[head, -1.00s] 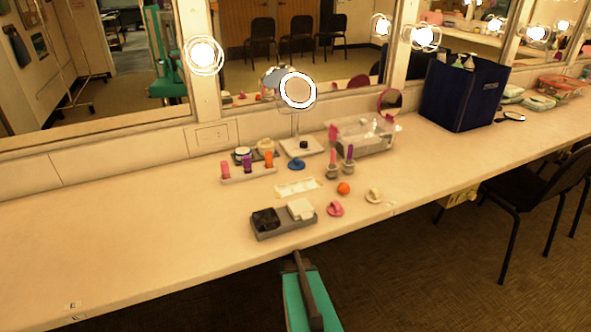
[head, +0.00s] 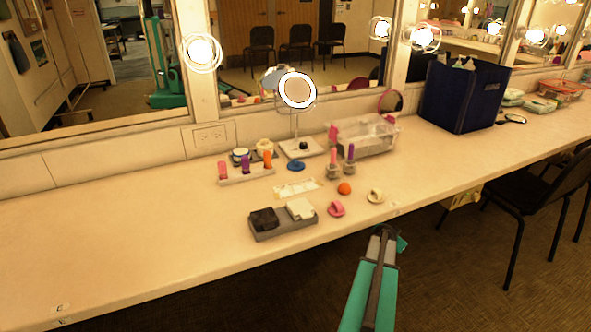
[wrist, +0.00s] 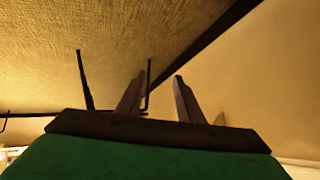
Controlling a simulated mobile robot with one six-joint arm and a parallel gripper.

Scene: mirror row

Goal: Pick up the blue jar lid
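The blue jar lid (head: 296,165) lies on the counter, just in front of the base of the round mirror (head: 297,90). It is small, with a raised middle part. My gripper's two fingers (wrist: 159,85) stand apart in the wrist view with nothing between them. In the head view my arm (head: 374,285) is low in front of the counter's front edge, well away from the lid. The fingers are not clear in the head view. The lid does not show in the wrist view.
Near the lid are a lipstick rack (head: 246,174), a clear bin (head: 363,135), an orange ball (head: 344,188), a pink ring-shaped item (head: 336,209), a cream one (head: 375,196) and a grey tray (head: 284,228). The counter's left part is clear. Chairs (head: 545,190) stand at right.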

